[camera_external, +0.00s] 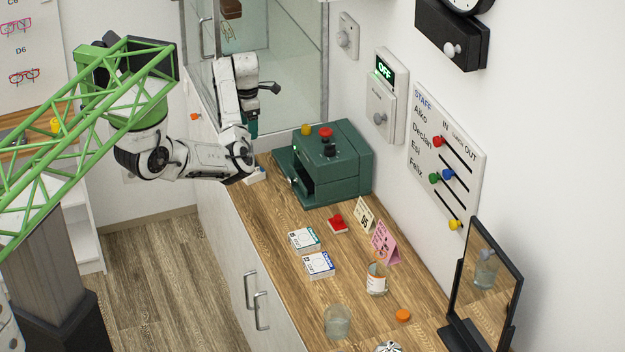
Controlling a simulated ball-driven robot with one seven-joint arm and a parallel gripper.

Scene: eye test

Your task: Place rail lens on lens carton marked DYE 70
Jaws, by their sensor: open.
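Two small white lens cartons lie flat on the wooden counter, one with a teal edge (304,240) and one with a blue edge (319,265). Their print is too small to read, so I cannot tell which is marked DYE 70. I cannot make out the rail lens. My gripper (270,88) is open at the far end of the counter, in front of the glass cabinet (292,85) and above and left of the green machine. It is well away from the cartons. Its fingers are small and partly unclear in this view.
The green machine (345,155) with colored knobs stands behind the cartons. A red-topped block (338,224), standing cards (384,243), a labelled jar (376,280), a glass (337,321), an orange cap (403,315) and a mirror (484,285) are nearby.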

